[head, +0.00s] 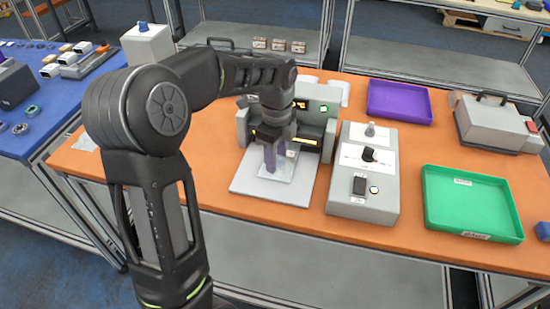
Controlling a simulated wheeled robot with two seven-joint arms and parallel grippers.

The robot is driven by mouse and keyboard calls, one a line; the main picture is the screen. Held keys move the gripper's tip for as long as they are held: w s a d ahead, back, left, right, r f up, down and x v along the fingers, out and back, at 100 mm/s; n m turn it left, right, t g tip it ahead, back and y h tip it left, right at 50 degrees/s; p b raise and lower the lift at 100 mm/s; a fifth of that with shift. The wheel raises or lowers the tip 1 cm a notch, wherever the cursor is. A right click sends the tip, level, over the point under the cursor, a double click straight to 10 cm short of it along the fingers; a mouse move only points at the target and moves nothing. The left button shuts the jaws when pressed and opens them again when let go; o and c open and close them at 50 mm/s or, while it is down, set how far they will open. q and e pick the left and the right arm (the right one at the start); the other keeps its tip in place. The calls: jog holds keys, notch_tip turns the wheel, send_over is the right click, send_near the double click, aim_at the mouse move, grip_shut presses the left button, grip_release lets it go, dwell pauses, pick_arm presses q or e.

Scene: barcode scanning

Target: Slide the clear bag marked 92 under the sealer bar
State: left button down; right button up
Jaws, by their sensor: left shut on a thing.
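My left gripper (275,160) points down in front of the sealer (325,135), its purple fingers shut on the clear bag (284,175). The bag looks like a pale, see-through sheet over the sealer's light grey front plate (256,187). A small light label shows near the fingers, but I cannot read its number. The sealer bar has a glowing yellow strip (304,141), partly hidden by my gripper. I cannot tell whether the bag's far edge is under the bar. My right gripper is not in view.
Right of the sealer stands a grey box with a black knob and scanner-like device (359,186). Beyond are a green tray (470,225), a purple tray (410,84) and a grey case (490,122).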

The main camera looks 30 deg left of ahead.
pick_arm(q)
jog(key=c, duration=0.7)
grip_release()
jog(key=shift+r, duration=0.1)
notch_tip(320, 180, up, 8)
jog(key=shift+f, duration=0.15)
dwell(0.4)
